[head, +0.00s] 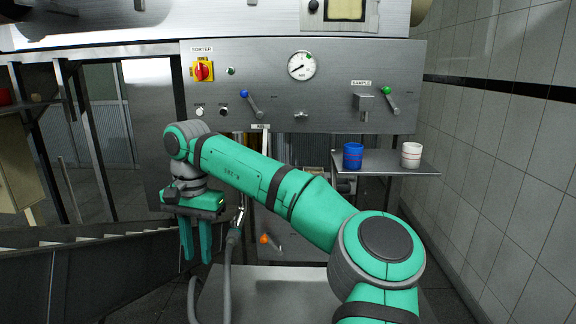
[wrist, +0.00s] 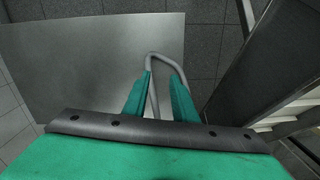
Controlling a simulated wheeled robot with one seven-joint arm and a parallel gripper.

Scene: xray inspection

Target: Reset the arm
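My arm is green with dark bands and stretches from the lower right to the left in the head view. My gripper (head: 195,242) hangs at its end with the fingers pointing down, left of the steel panel's middle. In the wrist view my gripper (wrist: 160,95) shows two green fingers with a gap between them. Nothing is held between them. A grey hose (wrist: 172,64) passes in view beyond the fingertips; I cannot tell how near it is.
A control panel (head: 330,110) with gauge (head: 301,65), blue lever (head: 250,100) and green lever (head: 388,98) stands behind. A side shelf (head: 402,164) holds a blue cup (head: 352,155) and a white cup (head: 411,155). A conveyor (head: 60,270) lies left; a tiled wall (head: 510,150) stands right.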

